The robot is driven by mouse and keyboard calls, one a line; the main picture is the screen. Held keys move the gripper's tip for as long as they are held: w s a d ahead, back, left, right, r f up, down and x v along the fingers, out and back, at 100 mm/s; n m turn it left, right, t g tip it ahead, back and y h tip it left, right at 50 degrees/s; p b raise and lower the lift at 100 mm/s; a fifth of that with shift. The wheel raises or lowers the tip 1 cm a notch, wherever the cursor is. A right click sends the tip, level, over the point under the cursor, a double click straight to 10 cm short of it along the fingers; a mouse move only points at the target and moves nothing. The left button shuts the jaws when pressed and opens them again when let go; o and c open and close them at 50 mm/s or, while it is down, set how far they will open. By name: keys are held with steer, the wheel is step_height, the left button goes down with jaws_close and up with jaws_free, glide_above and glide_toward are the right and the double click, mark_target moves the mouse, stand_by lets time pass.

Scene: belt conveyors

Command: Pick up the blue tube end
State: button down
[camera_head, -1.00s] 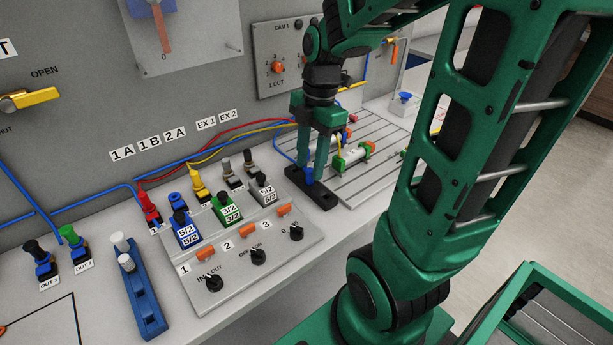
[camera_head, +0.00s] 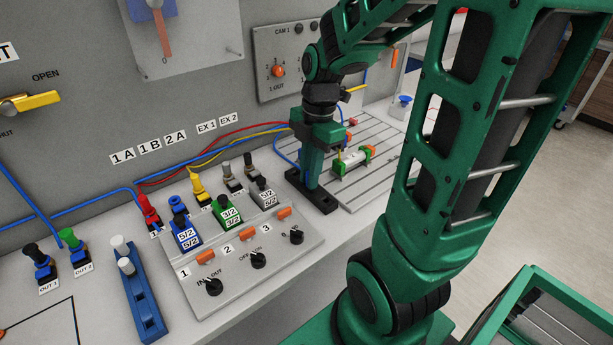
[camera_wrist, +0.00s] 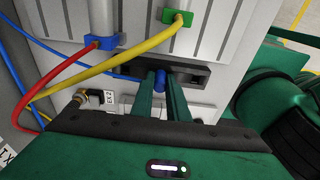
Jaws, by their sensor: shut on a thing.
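The blue tube end (camera_wrist: 160,80) stands at a black slotted holder (camera_wrist: 196,76) in the wrist view. My gripper (camera_wrist: 159,84) has its two green fingers shut on it, one on each side. The blue tube (camera_wrist: 62,57) runs to it from the left. In the head view my gripper (camera_head: 311,184) points down over the black holder (camera_head: 326,204), its fingertips low at the holder. There the fingers mostly hide the blue tube end. I cannot tell how far the end sits inside the holder.
A cylinder with green ends (camera_head: 352,160) lies on the grooved plate (camera_head: 385,155) just right of my gripper. A valve panel (camera_head: 225,280) with knobs stands to the left. Red (camera_wrist: 38,72) and yellow (camera_wrist: 120,60) tubes pass close by my gripper in the wrist view.

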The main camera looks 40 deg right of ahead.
steer(key=shift+r, duration=0.5)
steer(key=r, duration=0.2)
steer(key=a+r, duration=0.1)
steer(key=shift+s+r, duration=0.1)
steer(key=shift+r, duration=0.25)
steer(key=s+a+r, duration=0.3)
steer(key=a+r, duration=0.3)
steer(key=a, duration=0.4)
steer(key=shift+r, duration=0.15)
steer(key=shift+s, duration=0.15)
